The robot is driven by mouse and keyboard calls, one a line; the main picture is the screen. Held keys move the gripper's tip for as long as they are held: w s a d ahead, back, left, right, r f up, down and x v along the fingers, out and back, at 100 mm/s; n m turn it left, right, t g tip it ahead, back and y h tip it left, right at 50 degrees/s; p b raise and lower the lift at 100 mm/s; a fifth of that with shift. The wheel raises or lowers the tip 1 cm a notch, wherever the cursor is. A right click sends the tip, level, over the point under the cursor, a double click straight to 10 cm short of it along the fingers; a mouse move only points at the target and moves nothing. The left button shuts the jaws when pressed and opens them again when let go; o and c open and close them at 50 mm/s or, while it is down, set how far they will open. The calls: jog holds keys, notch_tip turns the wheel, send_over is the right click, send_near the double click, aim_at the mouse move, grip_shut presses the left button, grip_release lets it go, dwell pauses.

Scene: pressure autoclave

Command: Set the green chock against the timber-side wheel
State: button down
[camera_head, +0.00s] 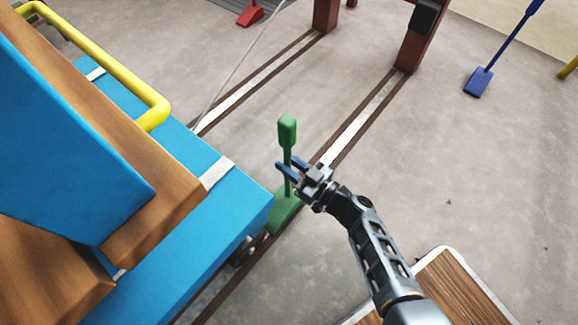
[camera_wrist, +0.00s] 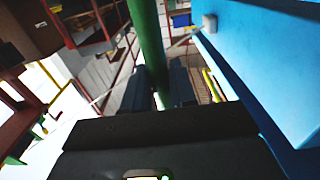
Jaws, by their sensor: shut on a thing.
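The green chock (camera_head: 285,212) has a wedge base low on the rail and an upright post with a block on top. Its base is beside the front corner of the blue cart (camera_head: 235,205), close to a dark wheel (camera_head: 245,250) partly hidden under the deck. I cannot tell whether they touch. My gripper (camera_head: 285,174) is shut on the chock's post below the top block. In the wrist view the green post (camera_wrist: 147,45) stands between my fingers (camera_wrist: 160,90), with the blue cart on the right.
Brown timbers (camera_head: 150,225) and a yellow rail (camera_head: 110,65) are on the cart. Two rails (camera_head: 365,120) run to dark red posts (camera_head: 415,45). A blue chock (camera_head: 478,82) and a red chock (camera_head: 250,14) stand further off. A wooden-topped platform (camera_head: 445,290) is at lower right.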

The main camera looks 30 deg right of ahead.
jog(key=shift+f, duration=0.2)
jog(key=c, duration=0.9)
grip_release()
jog(key=shift+f, duration=0.1)
jog(key=shift+s+d+r, duration=0.1)
jog(key=shift+s+r, duration=0.1)
jog(key=shift+s, duration=0.1)
jog(key=p+v, duration=0.2)
jog(key=v, duration=0.9)
jog(key=shift+s, duration=0.2)
